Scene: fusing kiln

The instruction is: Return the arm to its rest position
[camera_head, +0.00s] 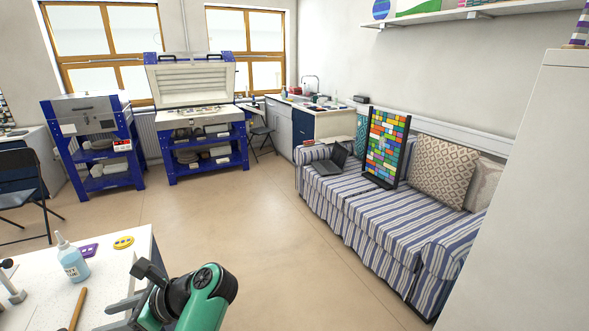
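One of my arms, green and black, shows at the bottom of the head view, coming up from the lower edge. I take it for the right arm, since its green link lies to the right of its gripper. Its grey gripper (120,313) points left over the right edge of the white worktable (125,257). The frame's bottom edge cuts off part of it, and I cannot tell how far apart its fingers are. I see nothing held in it.
On the worktable are a light blue bottle (73,262), a purple piece (89,250), a yellow piece (123,242) and a wooden handle (77,309). Open floor (270,240) lies beyond. A striped sofa (390,215) and a pale cabinet (530,190) stand right; an open kiln (193,90) stands behind.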

